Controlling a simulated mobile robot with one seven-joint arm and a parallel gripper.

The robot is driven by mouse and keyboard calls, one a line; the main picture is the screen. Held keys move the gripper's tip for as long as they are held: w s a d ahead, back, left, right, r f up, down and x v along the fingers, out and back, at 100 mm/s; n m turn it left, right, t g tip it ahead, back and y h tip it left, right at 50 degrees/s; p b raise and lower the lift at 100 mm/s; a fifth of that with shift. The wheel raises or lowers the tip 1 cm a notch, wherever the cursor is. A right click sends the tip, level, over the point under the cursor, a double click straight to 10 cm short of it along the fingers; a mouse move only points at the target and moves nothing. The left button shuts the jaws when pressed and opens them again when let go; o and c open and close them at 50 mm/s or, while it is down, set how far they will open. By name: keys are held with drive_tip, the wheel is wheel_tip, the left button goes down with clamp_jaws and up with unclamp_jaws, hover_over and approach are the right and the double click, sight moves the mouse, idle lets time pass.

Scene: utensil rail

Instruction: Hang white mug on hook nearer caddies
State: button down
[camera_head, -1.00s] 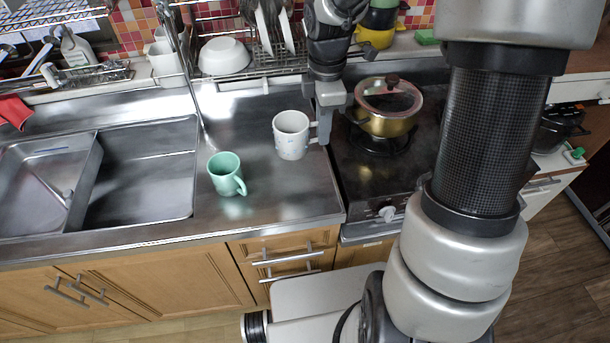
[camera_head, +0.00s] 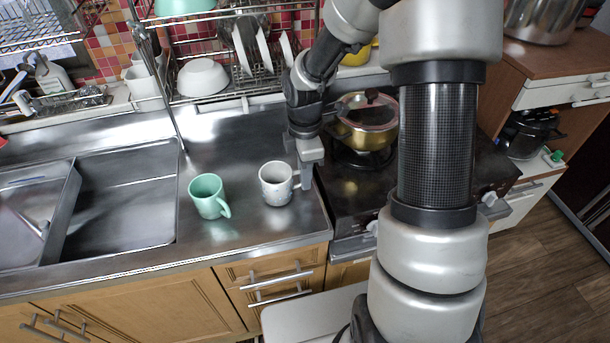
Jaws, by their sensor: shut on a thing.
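The white mug (camera_head: 275,185) is upright over the steel counter between sink and stove, just right of the green mug (camera_head: 207,197). Its handle points right. My gripper (camera_head: 307,180) points down at the mug's right side and is shut on the white mug at its handle; the fingertips are small and partly hidden. Whether the mug's base touches the counter I cannot tell. I cannot make out the hooks or the caddies in this view.
The sink (camera_head: 120,190) is at left. The stove with a gold lidded pot (camera_head: 362,135) is close right of my gripper. Behind stand a dish rack (camera_head: 262,82) with plates and a white bowl (camera_head: 202,78). The counter in front of the mugs is clear.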

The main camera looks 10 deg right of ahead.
drive_tip(key=shift+f, duration=0.2)
drive_tip(key=c, duration=1.9)
unclamp_jaws()
drive_tip(key=shift+o, duration=0.2)
drive_tip(key=shift+r, duration=0.1)
wheel_tip(320, 180, up, 12)
drive_tip(key=shift+r+p, duration=0.15)
drive_tip(key=shift+p, duration=0.8)
drive_tip(key=s+r+m+t+p, duration=0.5)
drive_tip(key=s+r+m+p, duration=0.2)
drive_tip(key=s+r+m, duration=1.1)
wheel_tip(320, 180, up, 4)
drive_tip(key=shift+s+f+t+p, duration=0.1)
drive_tip(key=shift+s+t+p, duration=0.1)
drive_tip(key=shift+t+p, duration=0.1)
